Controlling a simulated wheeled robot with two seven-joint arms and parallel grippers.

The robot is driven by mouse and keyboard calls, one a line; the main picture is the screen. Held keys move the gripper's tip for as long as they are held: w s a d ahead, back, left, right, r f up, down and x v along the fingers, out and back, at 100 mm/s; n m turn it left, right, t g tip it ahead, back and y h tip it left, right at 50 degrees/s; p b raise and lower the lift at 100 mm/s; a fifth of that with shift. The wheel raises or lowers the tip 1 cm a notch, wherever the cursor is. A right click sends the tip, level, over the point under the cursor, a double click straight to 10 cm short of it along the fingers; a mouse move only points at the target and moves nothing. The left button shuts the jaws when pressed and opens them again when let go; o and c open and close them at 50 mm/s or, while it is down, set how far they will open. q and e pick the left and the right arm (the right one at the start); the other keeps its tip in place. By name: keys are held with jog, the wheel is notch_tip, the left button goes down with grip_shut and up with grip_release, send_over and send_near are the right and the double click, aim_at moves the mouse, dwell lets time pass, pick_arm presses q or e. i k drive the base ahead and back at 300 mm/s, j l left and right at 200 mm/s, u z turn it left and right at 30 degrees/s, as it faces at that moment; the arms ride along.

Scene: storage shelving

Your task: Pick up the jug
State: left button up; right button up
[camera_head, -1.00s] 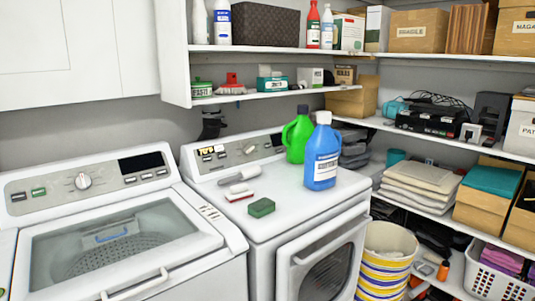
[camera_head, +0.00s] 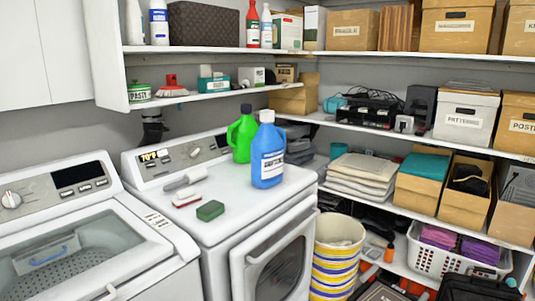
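A green jug (camera_head: 241,137) with a dark cap and a side handle stands upright on the top of the white front-loading machine, near its back right. A blue jug (camera_head: 267,158) with a pale cap and a white label stands upright just in front of it and to its right, hiding a little of its edge. The frames do not show which one the task calls the jug. Neither of my grippers is in view.
A green sponge (camera_head: 210,211) and a red-and-white brush (camera_head: 187,200) lie on the machine top (camera_head: 240,198). A top-loading washer (camera_head: 130,235) stands at left. A striped bucket (camera_head: 338,255) and a white basket (camera_head: 440,258) stand at right. Loaded shelves line the back.

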aim_at(268, 147)
jog(key=i+l+u, duration=0.4)
jog(key=i+l, duration=0.3)
jog(key=i+l+u, duration=0.2)
jog(key=i+l, duration=0.2)
jog(key=i+l+u, duration=0.25)
jog(key=i+l, duration=0.15)
jog(key=i+l+u, duration=0.2)
jog(key=l, duration=0.4)
jog(key=i, duration=0.05)
